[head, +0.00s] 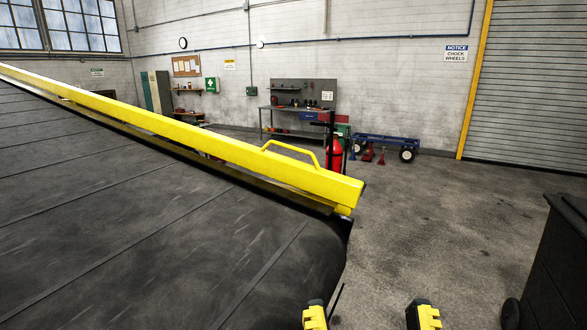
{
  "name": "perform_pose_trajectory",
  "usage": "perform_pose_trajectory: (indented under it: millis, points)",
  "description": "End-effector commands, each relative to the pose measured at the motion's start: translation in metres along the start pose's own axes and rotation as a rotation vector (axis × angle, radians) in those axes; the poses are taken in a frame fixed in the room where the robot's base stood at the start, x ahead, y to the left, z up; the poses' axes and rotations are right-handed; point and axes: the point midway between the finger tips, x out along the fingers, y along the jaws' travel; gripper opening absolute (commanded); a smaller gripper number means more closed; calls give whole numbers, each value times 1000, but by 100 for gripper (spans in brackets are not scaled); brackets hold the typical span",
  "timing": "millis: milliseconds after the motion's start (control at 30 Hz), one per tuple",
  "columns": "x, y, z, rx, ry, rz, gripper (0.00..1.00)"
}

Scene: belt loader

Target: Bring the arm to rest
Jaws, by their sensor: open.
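My gripper (370,316) shows at the bottom edge of the head view, right of centre. Only its two yellow and black fingertips are in view, spread well apart with bare floor between them. It is open and holds nothing that I can see. The rest of my arm is out of the picture. The left fingertip is close to the rounded end of the black belt (150,220) in the picture; I cannot tell the gap in depth.
A yellow side rail (200,136) with a handle runs along the belt's far side. A dark bin (555,270) stands at the right edge. A red extinguisher (334,156), workbench (298,118) and blue cart (388,142) stand behind. The concrete floor (450,210) between is clear.

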Motion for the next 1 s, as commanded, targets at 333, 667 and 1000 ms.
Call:
perform_pose_trajectory:
  millis: [333, 667, 1000]
  points:
    - [58, 0, -152, 4, 0, -1, 77]
    - [104, 0, -272, 8, -1, -1, 77]
    - [108, 0, -282, 9, -1, -1, 77]
